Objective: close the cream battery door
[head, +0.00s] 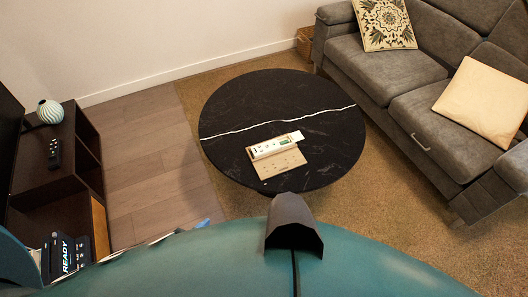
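Which of these parts is the battery door is too small to tell, but the device looks open. Neither of my grippers shows in the head view, and nothing of mine touches the device.
The round black table (240,105) with a white vein stands on a brown rug (400,225). A grey sofa (425,115) with two cushions is close on its right. A dark shelf unit (35,155) holds a vase and a remote at left. Wooden floor between is clear.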

